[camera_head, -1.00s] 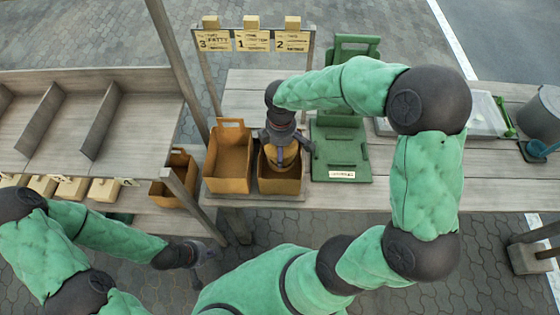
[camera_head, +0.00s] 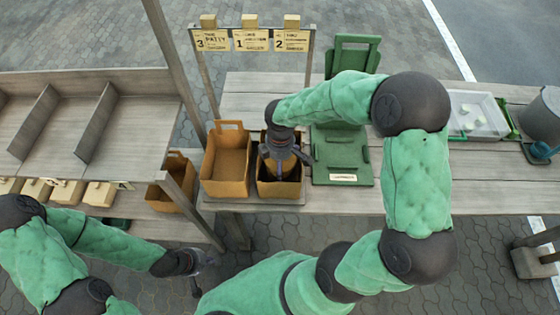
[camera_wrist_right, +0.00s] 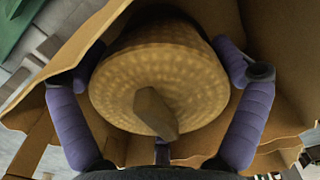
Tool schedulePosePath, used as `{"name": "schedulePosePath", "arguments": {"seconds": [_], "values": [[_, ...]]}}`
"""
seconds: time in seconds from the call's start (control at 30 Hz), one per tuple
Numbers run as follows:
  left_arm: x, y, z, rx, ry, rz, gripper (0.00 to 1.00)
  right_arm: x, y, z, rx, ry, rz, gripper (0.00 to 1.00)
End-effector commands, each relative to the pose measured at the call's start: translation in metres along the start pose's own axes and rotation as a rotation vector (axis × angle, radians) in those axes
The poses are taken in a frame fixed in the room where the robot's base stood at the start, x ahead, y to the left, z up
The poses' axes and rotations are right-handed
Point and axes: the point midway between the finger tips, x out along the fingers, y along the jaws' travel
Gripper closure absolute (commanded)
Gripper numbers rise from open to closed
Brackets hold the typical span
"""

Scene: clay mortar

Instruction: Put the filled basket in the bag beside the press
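The brown paper bag (camera_head: 279,190) stands on the table, directly left of the green press (camera_head: 342,165). My right gripper (camera_head: 284,160) points down into its mouth. In the right wrist view, the round woven tan basket (camera_wrist_right: 188,75) with a knob-like piece on its near face is inside the bag (camera_wrist_right: 275,70). My right gripper's purple fingers (camera_wrist_right: 158,85) are spread wide at either side of the basket, with a gap visible at the right. The basket is mostly hidden in the head view. My left gripper (camera_head: 202,272) is open and empty, low at the left, clear of the table.
A second brown bag (camera_head: 226,168) stands immediately left. Another bag (camera_head: 173,190) sits further left behind a post. A sign rack (camera_head: 251,40) stands behind. A clear tray (camera_head: 475,112) and grey pot (camera_head: 541,115) are at right. A shelf with dividers (camera_head: 95,130) is at left.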

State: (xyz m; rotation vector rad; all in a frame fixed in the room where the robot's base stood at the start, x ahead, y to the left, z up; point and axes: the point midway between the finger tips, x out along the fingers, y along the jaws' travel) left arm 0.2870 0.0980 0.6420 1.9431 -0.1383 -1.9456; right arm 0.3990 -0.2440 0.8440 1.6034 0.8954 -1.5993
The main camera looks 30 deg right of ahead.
Motion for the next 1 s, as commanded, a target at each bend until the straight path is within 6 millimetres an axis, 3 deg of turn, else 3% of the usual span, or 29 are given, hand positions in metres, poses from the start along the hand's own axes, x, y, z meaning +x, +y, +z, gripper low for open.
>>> {"name": "schedulePosePath", "arguments": {"seconds": [0.27,0.43,0.8,1.0], "values": [[0.000,0.000,0.000,0.000,0.000,0.000,1.00,-0.001,0.000,0.000,0.000,0.000,0.000,0.00],[-0.005,0.002,0.000,0.000,0.000,0.000,1.00,-0.011,0.000,0.000,0.000,0.001,0.001,0.00],[-0.032,0.011,0.001,0.000,0.000,0.000,1.00,-0.082,0.001,0.000,0.000,0.002,0.002,0.00],[-0.040,0.014,0.002,0.000,0.000,0.000,1.00,-0.111,0.000,0.000,0.000,0.001,0.001,0.00]]}}
